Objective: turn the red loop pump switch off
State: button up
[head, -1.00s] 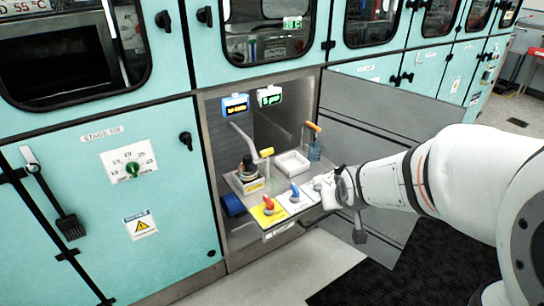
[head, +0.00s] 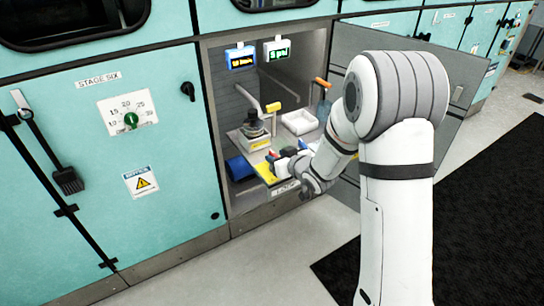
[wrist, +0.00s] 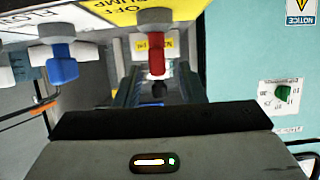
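The red loop pump switch (wrist: 156,55) is a red lever on a yellow plate (wrist: 150,14) marked PUMP and OFF, upside down in the wrist view. A blue switch (wrist: 62,65) on a white plate hangs to its left. In the head view the yellow plate (head: 267,173) lies at the cabinet shelf's front edge, partly behind my gripper (head: 292,171). My gripper is close to the red switch; contact cannot be made out. Its dark front edge fills the lower wrist view, and its fingertips are not clear enough to show whether they are open.
The open cabinet holds a black-topped device (head: 254,126), a white tray (head: 299,121) and a blue roll (head: 240,168). The open grey door (head: 455,65) stands at the right, behind my arm. The teal panel with a green dial (head: 131,120) is at the left.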

jog(key=shift+x, duration=1.2)
